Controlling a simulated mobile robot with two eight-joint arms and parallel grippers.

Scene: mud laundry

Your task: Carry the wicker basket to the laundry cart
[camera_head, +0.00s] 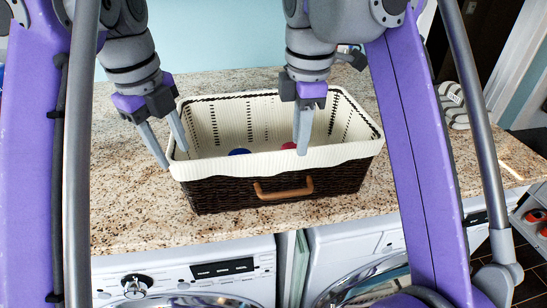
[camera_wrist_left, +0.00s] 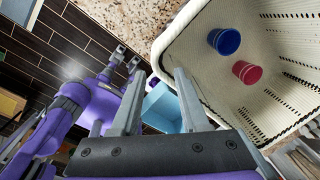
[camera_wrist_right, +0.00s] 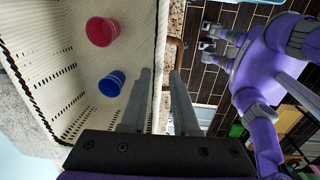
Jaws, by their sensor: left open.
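The wicker basket (camera_head: 278,180) stands upright on the granite counter, dark brown outside with a cream liner and a tan front handle (camera_head: 284,188). A blue cup (camera_wrist_left: 224,41) and a red cup (camera_wrist_left: 246,72) are inside it. My left gripper (camera_head: 174,158) is open at the basket's left front corner, with one finger towards the inside and one outside. My right gripper (camera_wrist_right: 160,72) is open at the front side, its fingers apart on either side of the rim; it also shows in the head view (camera_head: 302,150). Contact with the rim is unclear. I cannot identify the laundry cart.
The granite counter (camera_head: 125,205) has free room left of the basket. White washing machines (camera_head: 185,270) stand under it. Pale sandals (camera_head: 453,105) lie at the back right. A grey and red object (camera_head: 530,218) is at the right edge, above dark floor tiles.

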